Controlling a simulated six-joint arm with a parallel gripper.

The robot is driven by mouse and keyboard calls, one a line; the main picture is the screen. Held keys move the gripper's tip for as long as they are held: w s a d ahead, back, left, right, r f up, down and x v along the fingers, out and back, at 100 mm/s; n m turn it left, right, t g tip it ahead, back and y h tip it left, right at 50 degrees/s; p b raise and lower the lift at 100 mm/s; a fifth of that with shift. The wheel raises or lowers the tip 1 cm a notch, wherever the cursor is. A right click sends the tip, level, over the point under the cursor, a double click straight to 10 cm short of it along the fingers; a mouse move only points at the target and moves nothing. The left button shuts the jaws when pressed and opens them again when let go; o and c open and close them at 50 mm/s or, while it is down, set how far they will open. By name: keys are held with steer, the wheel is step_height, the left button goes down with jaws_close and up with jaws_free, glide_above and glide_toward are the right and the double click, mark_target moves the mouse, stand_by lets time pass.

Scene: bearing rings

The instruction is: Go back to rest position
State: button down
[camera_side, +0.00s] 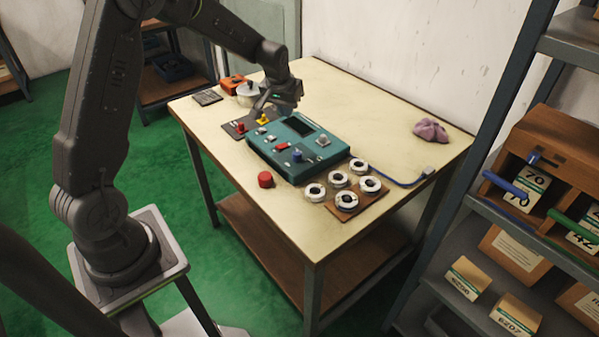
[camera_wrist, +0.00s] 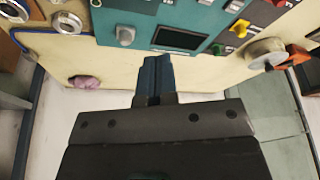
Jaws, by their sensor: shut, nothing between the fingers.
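My gripper (camera_side: 263,104) is over the far left part of the table (camera_side: 385,100), near the far end of a teal control box (camera_side: 262,151) with a dark screen and coloured knobs. In the wrist view my gripper (camera_wrist: 154,62) shows its fingers together, with nothing between them, and the teal box (camera_wrist: 210,20) lies beyond the fingertips. In the side view the fingers are small and partly lost against the box and the items behind it. Several bearing rings (camera_side: 347,201) sit at the table's front right, some of them on a brown board (camera_side: 372,205).
A silver pot (camera_side: 249,94) and an orange item (camera_side: 231,83) stand close to my gripper. A red knob (camera_side: 265,179) is at the front edge. A purple cloth (camera_side: 431,130) and a blue cable (camera_side: 405,184) lie on the right. A shelf rack (camera_side: 505,130) stands at right.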

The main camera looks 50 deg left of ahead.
steer(key=s+d+r+m+t, duration=0.1)
steer(key=s+d+r+m, duration=0.2)
steer(key=s+d+r, duration=0.9)
steer(key=s+d+r+m, duration=0.1)
steer(key=s+d, duration=0.2)
steer(key=s, duration=0.5)
steer(key=s+d+r+m+t+h, duration=0.1)
steer(key=s+d+r, duration=0.1)
steer(key=s, duration=0.6)
steer(key=shift+d+h, duration=0.3)
steer(key=shift+d, duration=0.35)
